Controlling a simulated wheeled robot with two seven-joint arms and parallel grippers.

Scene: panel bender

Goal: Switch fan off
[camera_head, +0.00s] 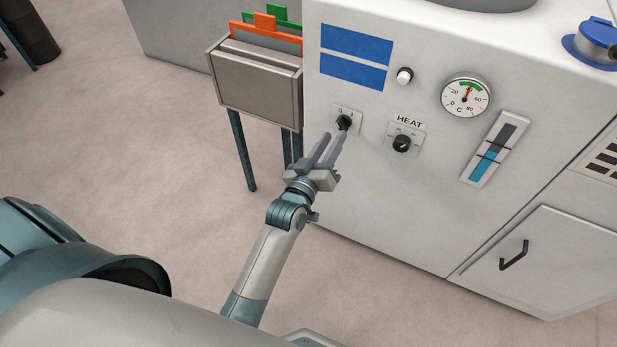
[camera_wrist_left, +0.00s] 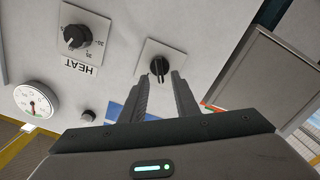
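A black rotary switch (camera_head: 344,122) with 0 and 1 marks on a small white plate sits on the front of the white machine (camera_head: 400,200). No fan label is readable on it. My left gripper (camera_head: 334,138) reaches up to this switch from below, fingers apart. In the left wrist view the switch (camera_wrist_left: 159,67) lies ahead of the two fingertips, between their lines, and the left gripper (camera_wrist_left: 160,80) is open with nothing clearly held. Whether a fingertip touches the knob I cannot tell. My right gripper is in neither view.
Right of the switch is a HEAT knob (camera_head: 402,143), with a white button (camera_head: 404,76), a round gauge (camera_head: 466,96) and a blue level indicator (camera_head: 494,149) nearby. A grey document box (camera_head: 256,80) on legs stands close at the left. Open floor (camera_head: 150,130) lies further left.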

